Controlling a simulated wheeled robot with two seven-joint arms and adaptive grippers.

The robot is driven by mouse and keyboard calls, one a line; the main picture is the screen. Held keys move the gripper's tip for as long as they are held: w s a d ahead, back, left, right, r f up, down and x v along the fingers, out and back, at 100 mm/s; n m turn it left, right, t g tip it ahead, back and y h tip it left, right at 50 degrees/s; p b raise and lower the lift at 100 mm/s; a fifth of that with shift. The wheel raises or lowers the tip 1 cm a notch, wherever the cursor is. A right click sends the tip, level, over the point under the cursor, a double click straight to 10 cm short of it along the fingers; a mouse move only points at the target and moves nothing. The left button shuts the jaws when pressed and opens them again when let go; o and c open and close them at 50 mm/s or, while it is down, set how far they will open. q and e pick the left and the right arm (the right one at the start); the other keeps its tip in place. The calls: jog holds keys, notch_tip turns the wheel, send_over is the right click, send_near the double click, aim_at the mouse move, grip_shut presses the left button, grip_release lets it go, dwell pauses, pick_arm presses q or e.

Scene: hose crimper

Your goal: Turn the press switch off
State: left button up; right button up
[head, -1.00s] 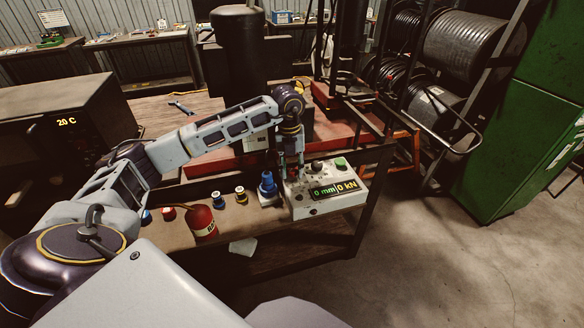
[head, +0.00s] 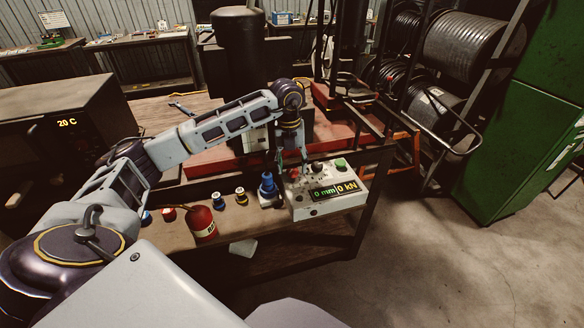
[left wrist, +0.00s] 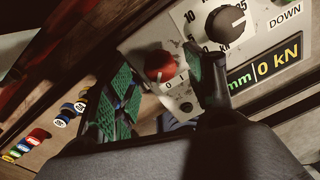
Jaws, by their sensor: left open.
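The press switch is a red knob (left wrist: 158,66) with a white mark, beside the labels 0 and 1, on the pale control box. Its white mark seems to point toward the labels; I cannot tell which one it meets. In the head view the red knob (head: 294,173) is at the box's back left. My left gripper (head: 293,168) is open above it. In the left wrist view its green-padded fingers (left wrist: 161,72) stand on either side of the knob, apparently without closing on it. The control box (head: 318,208) has a lit display (head: 335,190) reading 0 mm and 0 kN. My right gripper is not in view.
Black knobs (left wrist: 225,23) and a green button (head: 341,163) share the panel. A blue fitting (head: 267,185) stands just left of the box. A red can (head: 201,223) and small spools (head: 241,196) sit further left on the bench. The press's red frame (head: 335,133) is behind.

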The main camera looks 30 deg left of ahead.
aim_at(290, 170)
pick_arm(q)
notch_tip(290, 170, up, 10)
jog(key=shift+a, duration=0.2)
dwell(0.3)
jog(key=shift+s+f, duration=0.1)
jog(key=shift+s, duration=0.05)
dwell(0.4)
